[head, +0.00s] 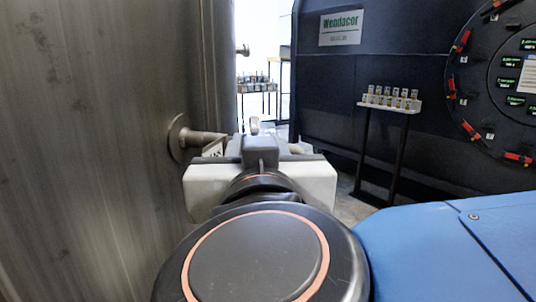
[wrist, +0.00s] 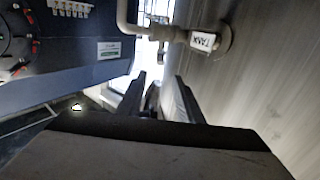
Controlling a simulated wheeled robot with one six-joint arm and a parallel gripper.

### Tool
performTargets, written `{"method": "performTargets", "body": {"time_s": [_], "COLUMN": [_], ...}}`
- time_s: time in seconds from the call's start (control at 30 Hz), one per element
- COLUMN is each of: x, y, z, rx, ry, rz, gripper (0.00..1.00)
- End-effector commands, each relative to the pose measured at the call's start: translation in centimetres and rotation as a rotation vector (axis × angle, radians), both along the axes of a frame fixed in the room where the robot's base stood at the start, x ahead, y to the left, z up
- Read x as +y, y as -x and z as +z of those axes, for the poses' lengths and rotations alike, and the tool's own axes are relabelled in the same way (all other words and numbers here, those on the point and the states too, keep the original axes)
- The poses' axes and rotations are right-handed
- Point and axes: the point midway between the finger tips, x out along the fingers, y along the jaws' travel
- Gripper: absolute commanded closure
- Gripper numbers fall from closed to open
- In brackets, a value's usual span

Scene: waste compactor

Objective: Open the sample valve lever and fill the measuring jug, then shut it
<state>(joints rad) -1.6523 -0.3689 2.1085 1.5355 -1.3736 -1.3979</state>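A valve pipe (head: 203,137) comes out of the tank wall at left in the head view. In the wrist view it shows as a pale bent pipe (wrist: 122,14) with a valve body (wrist: 163,32) and a tag reading TANK (wrist: 203,41). A small pale upright piece (head: 254,124) shows just beyond my gripper in the head view; I cannot tell if it is the lever. My gripper (wrist: 159,78) has its two fingers apart, pointing toward the area below the valve in the wrist view. Something dark shows between the fingers, unclear. I see no measuring jug.
The metal tank (head: 95,150) fills the left side. A narrow stand (head: 392,104) with several small vials is at right, before a dark machine (head: 420,60) with a round panel. A table with several items (head: 257,84) stands far back. Floor shows between.

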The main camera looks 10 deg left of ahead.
Motion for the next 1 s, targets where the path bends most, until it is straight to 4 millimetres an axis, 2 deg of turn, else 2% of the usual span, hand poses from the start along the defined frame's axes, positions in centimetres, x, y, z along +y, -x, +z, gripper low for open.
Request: {"method": "performTargets", "body": {"time_s": [0.2, 0.4, 1.0], "x": [-0.6, -1.0, -1.1], "y": [2.2, 3.3, 3.7], "z": [0.0, 0.0, 0.0], "rx": [0.0, 0.001, 0.0], "ry": [0.0, 0.0, 0.0], "rz": [0.003, 0.0, -0.001], "gripper": [0.67, 0.67, 0.67]}}
